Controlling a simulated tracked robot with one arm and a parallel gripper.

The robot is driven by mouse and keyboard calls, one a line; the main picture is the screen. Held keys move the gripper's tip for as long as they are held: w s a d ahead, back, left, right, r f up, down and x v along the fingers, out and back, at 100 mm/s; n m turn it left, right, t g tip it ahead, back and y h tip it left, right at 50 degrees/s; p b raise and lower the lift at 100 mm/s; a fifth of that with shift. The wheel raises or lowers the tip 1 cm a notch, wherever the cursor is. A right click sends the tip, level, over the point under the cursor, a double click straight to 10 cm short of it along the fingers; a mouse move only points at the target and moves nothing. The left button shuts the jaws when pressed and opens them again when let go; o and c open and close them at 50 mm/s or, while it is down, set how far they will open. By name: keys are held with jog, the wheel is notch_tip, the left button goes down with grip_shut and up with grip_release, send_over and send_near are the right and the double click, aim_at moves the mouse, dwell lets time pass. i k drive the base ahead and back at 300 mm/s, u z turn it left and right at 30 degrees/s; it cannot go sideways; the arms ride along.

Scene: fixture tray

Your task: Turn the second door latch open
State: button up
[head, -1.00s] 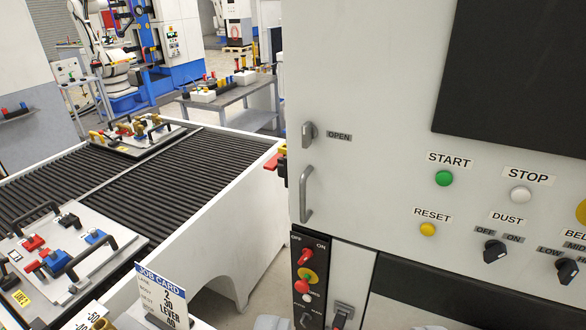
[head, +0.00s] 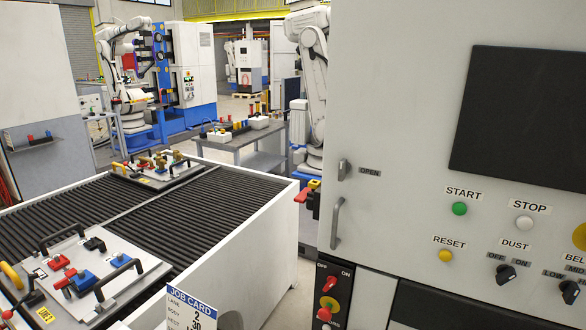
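A grey door latch (head: 343,170) sits near the left edge of the white cabinet front (head: 400,110). Its grip stands roughly upright, and the OPEN label (head: 369,173) is to its right. Only this one latch with an OPEN label shows; I cannot tell whether it is the second one. A grey bar handle (head: 336,222) is fixed below it. My gripper is not in view.
The cabinet has a dark window (head: 525,115), a green START button (head: 459,208) and a DUST knob (head: 506,274). A red and yellow part (head: 307,192) juts out left of the cabinet. A roller conveyor (head: 190,210) with fixture trays and a job card (head: 190,308) stand at left.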

aim_at(345, 167)
jog(key=u, duration=0.1)
jog(key=i, duration=1)
